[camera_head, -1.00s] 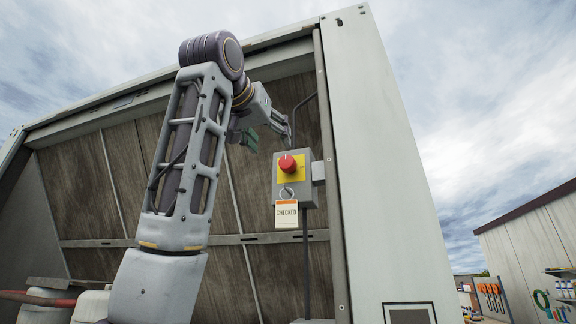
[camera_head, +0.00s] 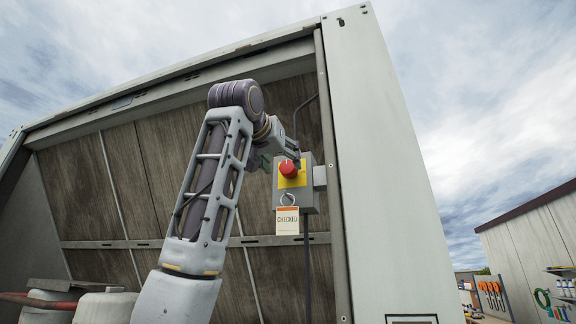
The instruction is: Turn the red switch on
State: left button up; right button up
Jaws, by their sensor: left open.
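The red switch (camera_head: 288,169) is a round knob on a yellow plate on the front of a grey switch box (camera_head: 309,196). A ring and a tag reading "CHECKED" (camera_head: 287,221) hang below the knob. My left gripper (camera_head: 294,156) is at the upper left of the box, very close to the top of the knob. It is open, and my own wrist and arm partly hide it. I cannot tell whether a fingertip touches the knob. My right gripper is not in view.
The box sits by the right post of a large metal cooler housing (camera_head: 385,170), with brown panels (camera_head: 90,190) behind my arm. A conduit (camera_head: 307,270) runs below the box. White containers (camera_head: 105,306) stand at lower left. Open air lies to the right of the housing.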

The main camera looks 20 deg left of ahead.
aim_at(287, 167)
pick_arm(q)
jog(key=shift+w+d+p, duration=0.1)
jog(key=shift+w+p, duration=0.9)
jog(key=shift+w, duration=1.9)
jog(key=c, duration=1.1)
jog(key=shift+o, duration=0.2)
